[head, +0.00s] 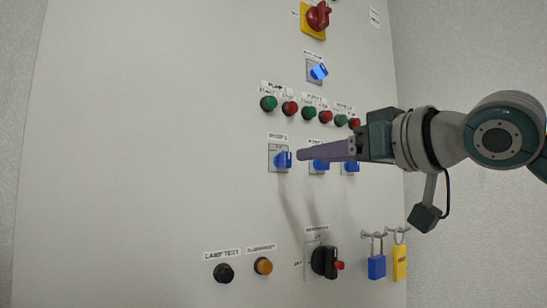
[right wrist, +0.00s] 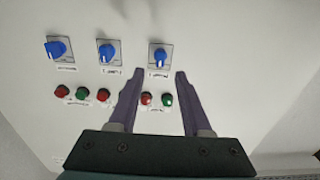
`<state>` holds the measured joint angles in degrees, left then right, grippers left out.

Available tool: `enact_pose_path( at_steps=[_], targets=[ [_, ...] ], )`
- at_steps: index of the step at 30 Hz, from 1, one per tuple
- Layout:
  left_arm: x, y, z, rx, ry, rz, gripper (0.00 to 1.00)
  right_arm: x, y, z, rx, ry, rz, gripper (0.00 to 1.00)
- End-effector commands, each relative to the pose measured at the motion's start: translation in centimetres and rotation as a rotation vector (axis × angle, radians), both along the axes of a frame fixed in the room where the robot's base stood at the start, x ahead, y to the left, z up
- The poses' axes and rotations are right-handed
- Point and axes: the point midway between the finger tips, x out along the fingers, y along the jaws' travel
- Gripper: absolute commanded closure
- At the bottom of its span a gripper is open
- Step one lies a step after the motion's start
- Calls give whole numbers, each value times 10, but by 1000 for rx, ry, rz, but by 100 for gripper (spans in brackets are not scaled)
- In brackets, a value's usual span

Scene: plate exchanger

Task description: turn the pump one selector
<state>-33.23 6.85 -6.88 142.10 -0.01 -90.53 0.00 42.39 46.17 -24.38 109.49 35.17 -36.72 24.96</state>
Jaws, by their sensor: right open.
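The pump one selector appears to be the leftmost blue knob (head: 283,159) of the lower row on the panel, on a grey square plate; its label is too small to read. In the right wrist view, turned over, it is the rightmost blue knob (right wrist: 158,56). My right gripper (head: 301,154) comes in from the right, open and empty, its purple fingers pointing at this knob. In the right wrist view the fingertips (right wrist: 158,75) lie either side of the knob's line, just short of it, with nothing between them. My left gripper is not in view.
Two more blue selectors (head: 320,165) (head: 351,167) sit close to the right, partly behind my gripper. Green and red buttons (head: 309,112) are above. Below are a black rotary switch (head: 322,262), lamp test button (head: 224,273), amber button (head: 263,266), and blue (head: 377,267) and yellow padlocks (head: 400,263).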

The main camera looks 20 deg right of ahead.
Motion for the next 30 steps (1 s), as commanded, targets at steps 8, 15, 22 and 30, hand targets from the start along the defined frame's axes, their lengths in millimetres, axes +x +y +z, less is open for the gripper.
enact_pose_path(
  at_steps=[8,15,22,30],
  targets=[
    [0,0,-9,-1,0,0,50,-28,-10,-1,-1,0,1,51],
    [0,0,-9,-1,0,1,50,-30,-10,0,0,0,1,51],
    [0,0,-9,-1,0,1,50,-30,-10,0,0,0,1,51],
    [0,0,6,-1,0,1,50,-38,8,-53,-48,132,-2,51]
  ],
)
